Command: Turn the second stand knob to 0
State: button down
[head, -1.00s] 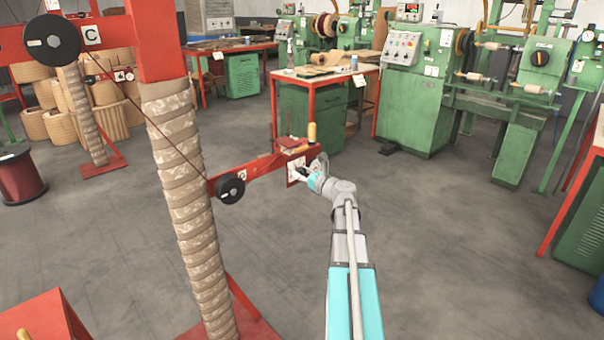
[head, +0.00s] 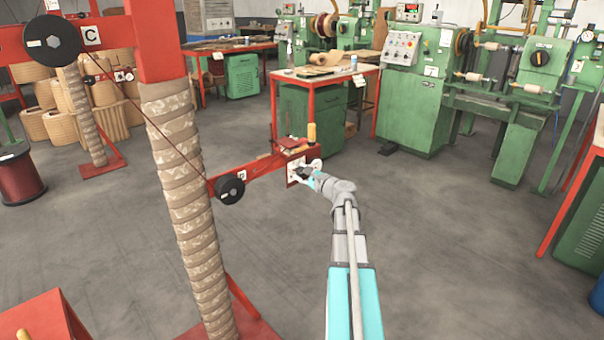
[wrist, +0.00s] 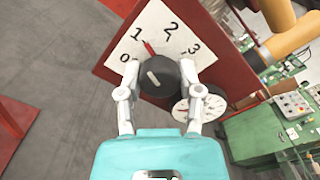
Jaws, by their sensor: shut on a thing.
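The stand knob (wrist: 160,76) is black and round with a white mark, on a white dial plate (wrist: 180,14) numbered 0 to 3 in the wrist view. A red pointer at the knob's upper edge points close to the 1, on the side toward the 2. My gripper (wrist: 165,72) has one pale finger on each side of the knob and is shut on it. In the head view, my gripper (head: 306,171) is at the dial plate (head: 291,174) on the end of the red stand arm (head: 262,169); the knob is mostly hidden there.
A small round gauge (wrist: 199,108) sits close to the right finger. A wooden handle (head: 311,133) stands above the dial plate. A wrapped column (head: 184,205) is to the left, and a green cabinet (head: 305,115) stands behind. The floor around my arm is clear.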

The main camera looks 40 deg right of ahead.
jog(key=n, duration=0.5)
jog(key=shift+n, duration=0.3)
jog(key=n, duration=0.5)
jog(key=shift+n, duration=0.3)
jog(key=c, duration=0.5)
grip_release()
jog(key=shift+c, duration=0.2)
jog(key=shift+s, duration=0.15)
jog(key=s, duration=1.1)
jog(key=shift+s+d, duration=0.35)
jog(key=shift+d, duration=0.1)
